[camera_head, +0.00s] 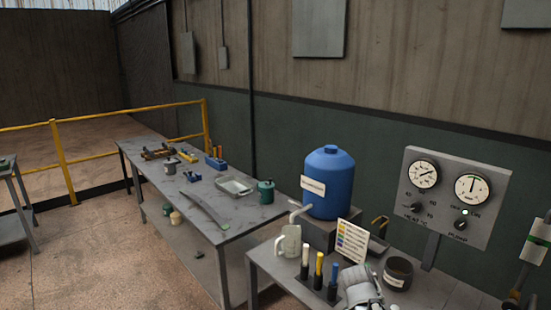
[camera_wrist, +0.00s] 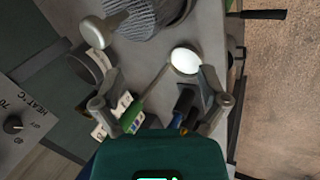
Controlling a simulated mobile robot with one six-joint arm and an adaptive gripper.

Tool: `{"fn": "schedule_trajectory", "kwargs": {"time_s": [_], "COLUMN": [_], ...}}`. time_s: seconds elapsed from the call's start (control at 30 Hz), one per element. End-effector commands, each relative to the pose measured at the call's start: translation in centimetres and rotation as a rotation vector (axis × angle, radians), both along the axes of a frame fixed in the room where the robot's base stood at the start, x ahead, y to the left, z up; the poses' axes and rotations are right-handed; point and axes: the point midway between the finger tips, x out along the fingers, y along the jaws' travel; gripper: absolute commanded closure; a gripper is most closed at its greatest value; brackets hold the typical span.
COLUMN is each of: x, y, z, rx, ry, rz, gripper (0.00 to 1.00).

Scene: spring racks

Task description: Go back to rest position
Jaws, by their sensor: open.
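My gripper (camera_wrist: 158,106) shows in the wrist view with its two grey fingers spread wide apart. It is open, with nothing held between the fingertips. It hangs above the grey bench, over a labelled card and dark posts (camera_wrist: 184,106) that show between and beyond the fingers. The dark green body behind the fingers hides the bottom of this view.
A gauge panel (camera_head: 452,200) stands behind. Another bench (camera_head: 250,213) stretches left.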

Motion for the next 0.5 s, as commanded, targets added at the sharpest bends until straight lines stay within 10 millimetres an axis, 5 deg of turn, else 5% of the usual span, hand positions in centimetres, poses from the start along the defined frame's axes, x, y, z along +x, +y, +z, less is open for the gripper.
{"fn": "schedule_trajectory", "kwargs": {"time_s": [0.23,0.5], "x": [-4.1,-6.0], "y": [7.6,11.0], "z": [-4.0,-4.8], "rx": [0.329,0.463], "ry": [0.073,0.139], "rz": [-0.276,-0.404], "gripper": [0.07,0.07]}}
